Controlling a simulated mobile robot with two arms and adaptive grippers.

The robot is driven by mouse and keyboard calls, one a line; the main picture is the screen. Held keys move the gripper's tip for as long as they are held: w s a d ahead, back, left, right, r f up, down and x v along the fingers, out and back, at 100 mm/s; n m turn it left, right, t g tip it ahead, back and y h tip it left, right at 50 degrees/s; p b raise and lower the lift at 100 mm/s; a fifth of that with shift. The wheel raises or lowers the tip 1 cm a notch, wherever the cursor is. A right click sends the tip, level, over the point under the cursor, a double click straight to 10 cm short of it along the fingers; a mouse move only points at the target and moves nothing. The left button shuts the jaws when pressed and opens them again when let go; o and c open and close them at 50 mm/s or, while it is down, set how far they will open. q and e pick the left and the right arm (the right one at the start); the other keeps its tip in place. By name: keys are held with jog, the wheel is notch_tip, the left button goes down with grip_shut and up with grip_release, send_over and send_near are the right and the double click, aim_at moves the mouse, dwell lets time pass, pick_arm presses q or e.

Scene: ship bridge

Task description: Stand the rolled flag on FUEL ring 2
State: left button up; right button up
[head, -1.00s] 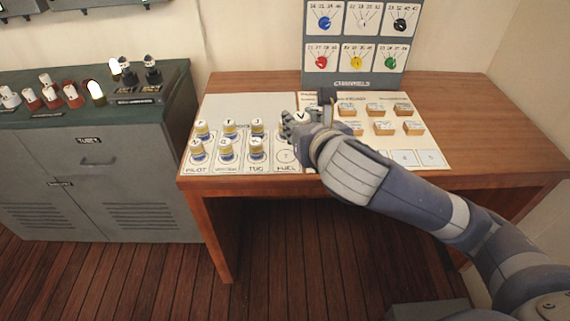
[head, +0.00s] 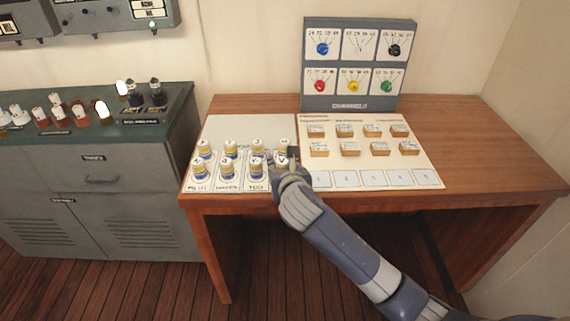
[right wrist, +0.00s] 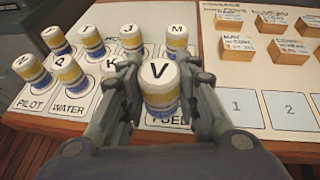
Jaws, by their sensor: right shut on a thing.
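The rolled flag marked V (right wrist: 159,90) has a white cap over yellow and blue bands. It is upright between the fingers of my right gripper (right wrist: 157,72), which is shut on it. In the head view the V flag (head: 281,161) is over the front part of the FUEL card, at the gripper (head: 286,166). The FUEL label (right wrist: 168,121) shows partly below the flag. The front ring is hidden under the flag, and I cannot tell whether the flag's base touches the card. My left gripper is not in view.
A flag marked M (right wrist: 178,40) stands just behind on the same card. Several rolled flags, such as K (right wrist: 116,68), stand on the cards to the left. Wooden blocks (head: 349,149) and numbered squares (head: 345,178) are to the right. A dial panel (head: 358,102) stands behind.

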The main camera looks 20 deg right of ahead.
jog(key=w, duration=0.1)
jog(key=w+d, duration=0.2)
jog(key=w, duration=0.1)
jog(key=shift+w+f, duration=0.1)
jog(key=shift+f, duration=0.05)
jog(key=shift+w+d, duration=0.1)
jog(key=shift+w, duration=0.1)
jog(key=shift+f, duration=0.45)
notch_tip(320, 180, down, 3)
jog(key=shift+r, duration=0.15)
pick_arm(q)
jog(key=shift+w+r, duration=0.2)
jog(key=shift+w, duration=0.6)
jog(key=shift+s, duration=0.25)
pick_arm(e)
jog(key=o, duration=0.9)
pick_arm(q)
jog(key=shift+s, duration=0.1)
pick_arm(e)
jog(key=shift+o, duration=0.2)
